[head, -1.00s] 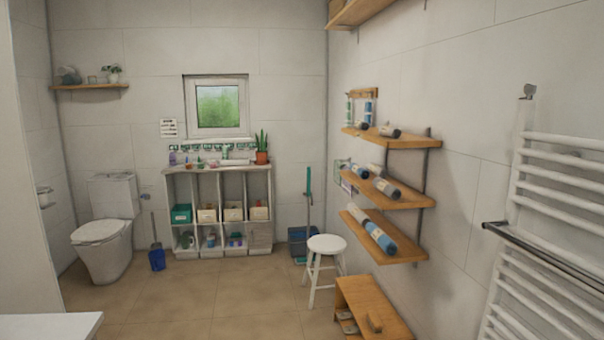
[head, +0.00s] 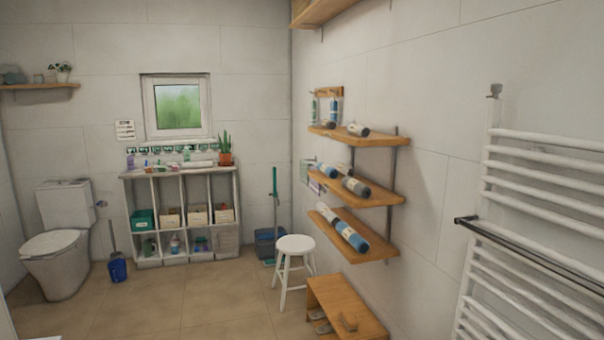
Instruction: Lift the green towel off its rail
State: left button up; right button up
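I see no green towel in the head view. A white ladder-style towel radiator (head: 480,205) is on the right wall, with a dark metal rail (head: 535,256) across its front. The part of the rail that shows is bare, and its right end runs out of the picture. Rolled towels (head: 351,236) in blue, grey and white lie on the wooden wall shelves. Neither of my grippers is in view.
A white stool (head: 294,245) and a low wooden step (head: 345,305) stand below the shelves (head: 375,251). A white cubby unit (head: 180,172) is at the back wall, with the toilet (head: 57,240) at left. The tiled floor (head: 190,315) is clear in the middle.

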aim_at(304, 177)
jog(key=i+u, duration=0.2)
jog(key=i, duration=0.5)
jog(key=i+u, duration=0.25)
jog(key=i, duration=0.45)
jog(key=i+l+u, duration=0.2)
jog(key=i, duration=0.5)
jog(key=i+j, duration=0.1)
jog(key=i, duration=0.6)
jog(key=i+j, duration=0.15)
jog(key=i, duration=0.55)
jog(key=i+j, duration=0.1)
jog(key=i, duration=0.6)
jog(key=i+j+z, duration=0.1)
jog(key=i+z, duration=0.3)
jog(key=i+j+z, duration=0.15)
jog(key=z, duration=0.25)
jog(key=i+j+z, duration=0.2)
jog(key=j+z, duration=0.2)
jog(key=i+j+z, duration=0.15)
jog(key=z, duration=0.25)
jog(key=i+j+z, duration=0.1)
jog(key=j+z, duration=0.35)
